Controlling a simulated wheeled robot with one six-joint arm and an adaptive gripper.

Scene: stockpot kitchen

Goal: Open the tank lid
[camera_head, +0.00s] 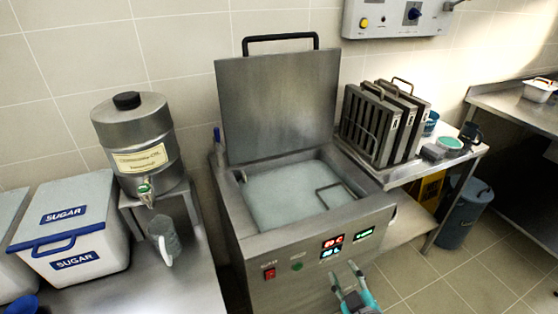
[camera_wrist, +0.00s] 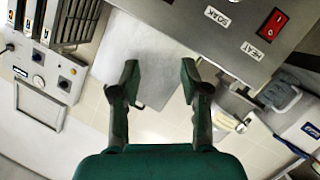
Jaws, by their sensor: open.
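The tank (camera_head: 300,245) is a steel unit with a control panel on its front. Its lid (camera_head: 278,105) stands raised, nearly upright, at the tank's back edge, with a black bar handle (camera_head: 281,38) on its top edge. The tank's opening shows a pale, cloudy surface (camera_head: 290,192) with a thin wire handle (camera_head: 328,192) in it. My gripper (camera_head: 346,274) is in front of the tank, low at the panel's right side and well away from the lid. In the wrist view my gripper (camera_wrist: 160,72) has its green-tipped fingers apart with nothing between them.
A steel dispenser (camera_head: 137,140) stands left of the tank, above a grey jug (camera_head: 164,240) and white sugar bins (camera_head: 72,225). Right of the tank, a side table holds upright metal racks (camera_head: 380,125). A blue-grey bin (camera_head: 464,213) stands on the open floor at right.

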